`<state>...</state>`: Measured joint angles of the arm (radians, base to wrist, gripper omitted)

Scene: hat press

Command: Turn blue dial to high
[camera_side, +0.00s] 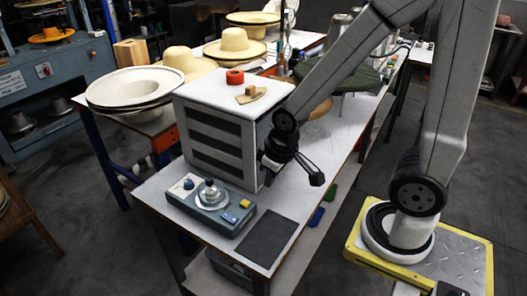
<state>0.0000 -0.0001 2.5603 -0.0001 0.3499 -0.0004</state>
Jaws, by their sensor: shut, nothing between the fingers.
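A grey-blue control box (240,222) sits on the near left part of the white table. A small blue dial (188,184) shows on a white plate at the box's back left corner; its setting is too small to read. A round silver metal piece (211,194) stands in the middle of the box. A blue block-shaped control (229,217) and a yellow one (244,204) are at its right side. My gripper (316,180) is black, shut and empty. It is over the table's right side, to the right of the control box and apart from the dial.
A white slatted cabinet (220,100) stands behind the control box, with a red ring (235,77) and a wooden piece (251,94) on top. A dark mat (267,237) lies right of the box. Several hats, including a cream one (135,86), are behind at left.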

